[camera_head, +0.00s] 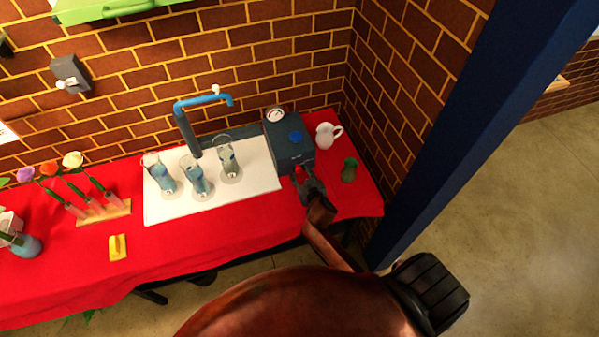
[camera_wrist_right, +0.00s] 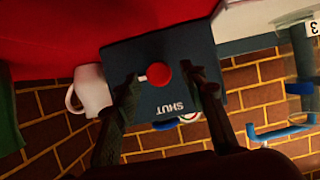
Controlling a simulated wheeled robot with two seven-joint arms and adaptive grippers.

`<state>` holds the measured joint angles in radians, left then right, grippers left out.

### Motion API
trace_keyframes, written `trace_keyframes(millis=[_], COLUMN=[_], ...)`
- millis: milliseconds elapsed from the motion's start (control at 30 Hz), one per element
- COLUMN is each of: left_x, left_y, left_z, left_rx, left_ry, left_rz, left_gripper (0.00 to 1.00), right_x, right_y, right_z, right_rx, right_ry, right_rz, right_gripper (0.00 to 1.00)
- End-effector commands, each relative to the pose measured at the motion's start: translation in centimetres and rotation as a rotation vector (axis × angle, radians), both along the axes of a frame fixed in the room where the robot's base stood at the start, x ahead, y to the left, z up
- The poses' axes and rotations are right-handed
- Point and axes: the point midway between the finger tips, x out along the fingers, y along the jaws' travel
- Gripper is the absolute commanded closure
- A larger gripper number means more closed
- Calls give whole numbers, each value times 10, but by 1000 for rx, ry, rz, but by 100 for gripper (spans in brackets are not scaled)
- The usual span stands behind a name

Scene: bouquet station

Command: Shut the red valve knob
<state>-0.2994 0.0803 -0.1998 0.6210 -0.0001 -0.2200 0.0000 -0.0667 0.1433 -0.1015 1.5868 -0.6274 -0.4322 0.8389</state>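The red valve knob (camera_wrist_right: 159,74) sits on the dark blue-grey valve box (camera_wrist_right: 150,50), with a short pale stem at its left in the right wrist view. The word SHUT is printed on the box, upside down in that view. In the head view the box (camera_head: 290,150) stands at the table's right part, and a bit of red shows at its front. My right gripper (camera_wrist_right: 161,76) is open, its fingers on either side of the knob. The right finger looks very close to the knob; I cannot tell if it touches. In the head view my right gripper (camera_head: 308,183) is at the box's front. My left gripper is out of view.
A white pitcher (camera_head: 327,135) and a green vase (camera_head: 349,170) stand right of the box. A white mat (camera_head: 215,203) with glass vases lies left, below a blue tap (camera_head: 203,101).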

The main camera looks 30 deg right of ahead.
Motion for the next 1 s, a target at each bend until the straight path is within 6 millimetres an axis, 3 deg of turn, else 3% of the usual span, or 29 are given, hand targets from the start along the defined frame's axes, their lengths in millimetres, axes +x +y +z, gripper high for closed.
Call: trace_keyframes(millis=[400,1000], left_x=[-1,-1], left_y=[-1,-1], left_z=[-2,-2], left_rx=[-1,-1], left_ry=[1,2], left_rz=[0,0], left_gripper=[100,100], right_x=[10,10], right_y=[-3,-2], right_z=[-4,-4], right_rx=[1,1], right_ry=[1,1], right_rz=[-1,0], right_gripper=[61,100])
